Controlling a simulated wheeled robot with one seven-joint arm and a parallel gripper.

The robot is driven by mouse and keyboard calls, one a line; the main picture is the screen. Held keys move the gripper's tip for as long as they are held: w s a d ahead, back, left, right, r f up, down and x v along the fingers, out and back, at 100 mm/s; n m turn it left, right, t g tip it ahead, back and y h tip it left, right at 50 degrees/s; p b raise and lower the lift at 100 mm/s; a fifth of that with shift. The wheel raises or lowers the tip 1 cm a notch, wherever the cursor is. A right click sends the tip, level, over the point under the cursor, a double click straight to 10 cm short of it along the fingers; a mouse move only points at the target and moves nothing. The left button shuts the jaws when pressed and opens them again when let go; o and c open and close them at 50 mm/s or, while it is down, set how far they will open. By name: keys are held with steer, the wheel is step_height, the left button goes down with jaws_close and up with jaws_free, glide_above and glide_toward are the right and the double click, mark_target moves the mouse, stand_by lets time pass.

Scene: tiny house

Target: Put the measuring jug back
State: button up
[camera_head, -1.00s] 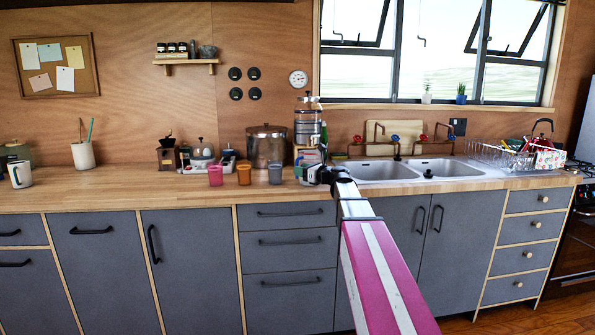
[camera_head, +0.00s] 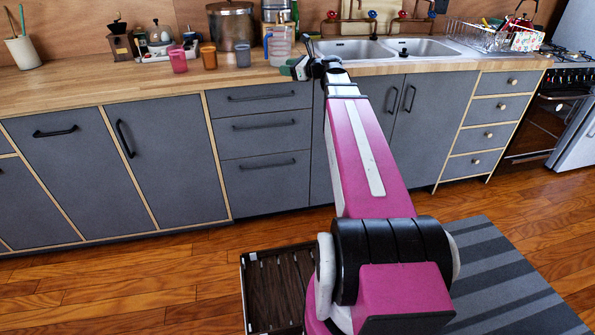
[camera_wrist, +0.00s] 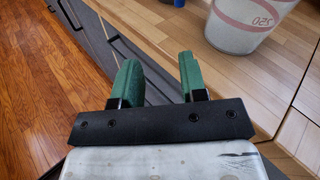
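The measuring jug (camera_head: 280,46) is clear and stands on the wooden counter near its front edge, left of the sink. Its lower part with red markings shows at the top right of the wrist view (camera_wrist: 243,28). My gripper (camera_head: 294,69) is at the counter's front edge, just in front of the jug in the head view. In the wrist view my gripper's green fingers (camera_wrist: 158,76) are spread apart with nothing between them. They point past the jug's left side, apart from it. The jug's top is out of the wrist view.
Pink (camera_head: 177,59), orange (camera_head: 209,56) and grey-blue (camera_head: 243,53) cups stand left of the jug. A large metal pot (camera_head: 231,25) is behind them. The double sink (camera_head: 360,50) and dish rack (camera_head: 490,36) are to the right. A dark tray (camera_head: 275,290) lies on the floor beside my base.

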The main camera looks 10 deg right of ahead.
steer(key=s+a+f+n+g+h, duration=0.2)
steer(key=s+f+n, duration=0.2)
steer(key=f, duration=0.4)
steer(key=s+a+f+n+g+h, duration=0.1)
steer(key=s+f+n+g+h, duration=0.15)
steer(key=s+f+n, duration=0.4)
steer(key=s+a+f+n+g+h, duration=0.1)
steer(key=s+a+f+n+g, duration=0.15)
steer(key=f, duration=0.75)
steer(key=s+d+f+n+g+h, duration=0.3)
steer(key=s+f+n+h, duration=0.3)
steer(key=s+f+n, duration=0.5)
steer(key=shift+s+d+f+g, duration=0.25)
steer(key=shift+s+f+g, duration=0.25)
steer(key=shift+s+g, duration=0.2)
